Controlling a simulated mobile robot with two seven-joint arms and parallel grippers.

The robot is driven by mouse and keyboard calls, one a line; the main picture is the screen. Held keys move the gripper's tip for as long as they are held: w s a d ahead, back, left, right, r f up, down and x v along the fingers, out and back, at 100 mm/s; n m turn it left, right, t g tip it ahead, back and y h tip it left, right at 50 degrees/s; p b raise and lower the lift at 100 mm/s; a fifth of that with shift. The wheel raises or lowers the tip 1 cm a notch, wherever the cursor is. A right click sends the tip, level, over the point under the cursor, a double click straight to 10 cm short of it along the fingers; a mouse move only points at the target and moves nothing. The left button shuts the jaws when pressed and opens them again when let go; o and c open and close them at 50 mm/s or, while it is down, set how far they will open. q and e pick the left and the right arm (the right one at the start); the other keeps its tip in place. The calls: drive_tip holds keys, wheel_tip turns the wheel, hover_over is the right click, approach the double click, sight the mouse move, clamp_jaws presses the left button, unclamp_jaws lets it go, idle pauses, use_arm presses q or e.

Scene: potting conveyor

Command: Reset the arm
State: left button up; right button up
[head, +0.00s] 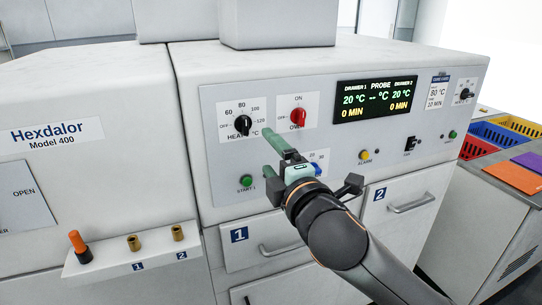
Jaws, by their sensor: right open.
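My right gripper (268,151) is open and empty, with its two green fingers pointing at the white control panel (222,112). Its arm comes in from the lower right. The fingertips are in front of the panel, below the red OVEN knob (297,117) and right of the green START 1 button (246,181). I cannot tell the gap between the fingertips and the panel. The gripper hides part of a dial with blue showing at its edge (319,169). My left gripper is not in view.
Drawer 1 (237,254) and drawer 2 (424,189) look shut, with handles sticking out. A black HEAT knob (243,125) and a display (375,101) sit above. A small shelf (105,262) holds an orange-topped peg (78,245). Coloured crates (478,147) stand at right.

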drive_tip(key=shift+f, duration=0.15)
drive_tip(key=s+d+f+m+g, duration=0.15)
drive_tip(key=f+m, duration=0.25)
drive_tip(key=f, duration=0.6)
drive_tip(key=s+d+f+m+g+h, duration=0.1)
drive_tip(key=s+d+f+m, duration=0.15)
drive_tip(key=f, duration=0.75)
drive_tip(key=s+d+f+m+g, duration=0.2)
drive_tip(key=f+m, duration=0.3)
drive_tip(key=f, duration=0.5)
drive_tip(key=s+d+f+m+g+h, duration=0.1)
drive_tip(key=s+d+f+m, duration=0.3)
drive_tip(key=s+f, duration=0.5)
drive_tip(key=s+d+f+m+g+h, duration=0.1)
drive_tip(key=s+d+f+m, duration=0.3)
drive_tip(key=s+f, duration=0.5)
drive_tip(key=shift+s+d+g, duration=0.3)
drive_tip(key=shift+s+g, duration=0.25)
drive_tip(key=shift+s, duration=0.45)
drive_tip(key=shift+f, duration=0.1)
